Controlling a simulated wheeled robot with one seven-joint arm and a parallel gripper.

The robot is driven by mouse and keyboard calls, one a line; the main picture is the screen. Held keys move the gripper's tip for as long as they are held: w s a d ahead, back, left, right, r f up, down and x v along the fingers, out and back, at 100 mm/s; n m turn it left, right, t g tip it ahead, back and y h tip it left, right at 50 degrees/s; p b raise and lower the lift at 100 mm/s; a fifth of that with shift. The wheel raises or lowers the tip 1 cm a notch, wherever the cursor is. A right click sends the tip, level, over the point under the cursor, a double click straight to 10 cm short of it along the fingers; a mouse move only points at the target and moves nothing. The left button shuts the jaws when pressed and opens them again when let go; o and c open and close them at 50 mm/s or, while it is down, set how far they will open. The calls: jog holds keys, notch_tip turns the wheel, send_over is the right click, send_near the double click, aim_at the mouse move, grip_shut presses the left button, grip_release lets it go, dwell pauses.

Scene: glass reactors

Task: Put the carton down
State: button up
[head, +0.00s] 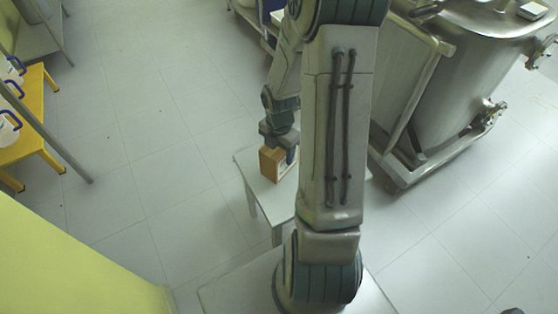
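The carton (269,166) is a small brown box with a pale side, in the middle of the head view. My gripper (284,151) points down at the carton's top, with its fingers against the box, and appears shut on it. The far finger is mostly hidden. The carton is at a small pale table (260,199), over its top. I cannot tell whether its underside touches the table or hangs just above it. My arm hides the right part of the table.
A large steel reactor (455,75) on a wheeled frame stands to the right. A yellow bench (30,118) with white containers is at the left, beside a grey leg. A yellow-green surface (70,265) fills the lower left. The floor (150,130) left of the table is clear.

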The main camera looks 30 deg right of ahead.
jog(key=shift+f+b, duration=0.75)
jog(key=shift+f, duration=1.15)
jog(key=shift+f, duration=0.1)
jog(key=o, duration=1.1)
jog(key=shift+o, duration=0.2)
